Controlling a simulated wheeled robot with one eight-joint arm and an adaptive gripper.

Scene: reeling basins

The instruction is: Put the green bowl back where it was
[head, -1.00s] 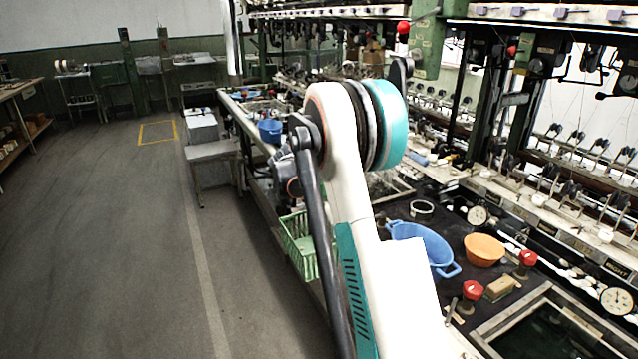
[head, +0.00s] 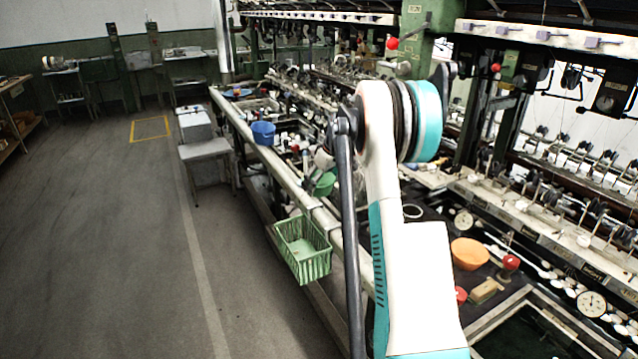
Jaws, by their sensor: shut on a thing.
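The green bowl (head: 325,184) shows just left of my arm, over the bench, partly hidden by the arm link. My gripper (head: 324,164) is small and partly covered by my own arm. It is shut on the green bowl at the bowl's upper edge. The fingertips are hard to make out, and I cannot tell whether the bowl's base touches the bench.
A green basket (head: 303,252) hangs at the bench's aisle side. A blue bucket (head: 263,133) stands farther along the bench. An orange bowl (head: 470,253), red-topped items (head: 510,262) and a tan block (head: 484,291) lie right of my arm. The aisle floor (head: 110,250) is clear.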

